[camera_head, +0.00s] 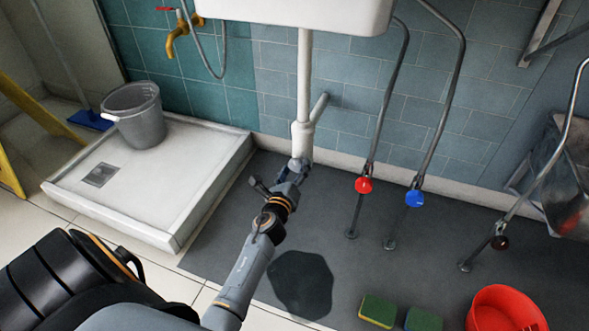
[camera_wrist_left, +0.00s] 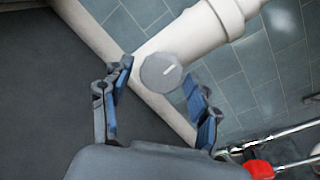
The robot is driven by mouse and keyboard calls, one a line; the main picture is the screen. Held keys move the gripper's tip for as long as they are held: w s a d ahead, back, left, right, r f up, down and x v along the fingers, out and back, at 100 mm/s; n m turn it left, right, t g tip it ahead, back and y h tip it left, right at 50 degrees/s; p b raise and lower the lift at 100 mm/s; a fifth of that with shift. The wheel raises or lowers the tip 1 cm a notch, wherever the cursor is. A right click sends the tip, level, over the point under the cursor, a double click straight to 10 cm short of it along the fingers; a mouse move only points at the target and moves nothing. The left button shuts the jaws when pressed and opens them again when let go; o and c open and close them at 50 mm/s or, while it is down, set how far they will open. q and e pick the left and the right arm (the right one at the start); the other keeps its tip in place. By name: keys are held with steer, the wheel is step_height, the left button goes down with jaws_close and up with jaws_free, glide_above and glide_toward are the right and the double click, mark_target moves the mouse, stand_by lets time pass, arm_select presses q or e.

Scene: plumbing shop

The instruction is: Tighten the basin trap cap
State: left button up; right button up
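The white basin (camera_head: 300,12) is at the top of the head view, with its white trap pipe (camera_head: 302,134) hanging below it. In the left wrist view the trap (camera_wrist_left: 208,30) ends in a round grey cap (camera_wrist_left: 162,72) with a short white mark across its face. My left gripper (camera_head: 296,168) reaches up to the trap's lower end. Its two blue-padded fingers (camera_wrist_left: 158,80) are apart, one on each side of the cap, with a visible gap beside it. The cap is not clear in the head view, where the gripper covers that spot. My right gripper is not in view.
A red valve handle (camera_head: 364,185) and a blue one (camera_head: 414,197) are on pipes right of the trap. A white shower tray (camera_head: 160,215) holding a grey bucket (camera_head: 137,116) is on the left. A dark puddle (camera_head: 301,284), sponges (camera_head: 378,310) and a red tub (camera_head: 497,318) are on the floor.

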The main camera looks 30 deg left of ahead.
arm_select(q)
steer(key=shift+a+r, duration=0.1)
steer(key=shift+r, duration=0.05)
steer(key=shift+w+a+r, duration=0.1)
steer(key=shift+r, duration=0.45)
step_height(320, 180, up, 9)
steer(key=shift+f, duration=0.15)
steer(key=shift+d, duration=0.2)
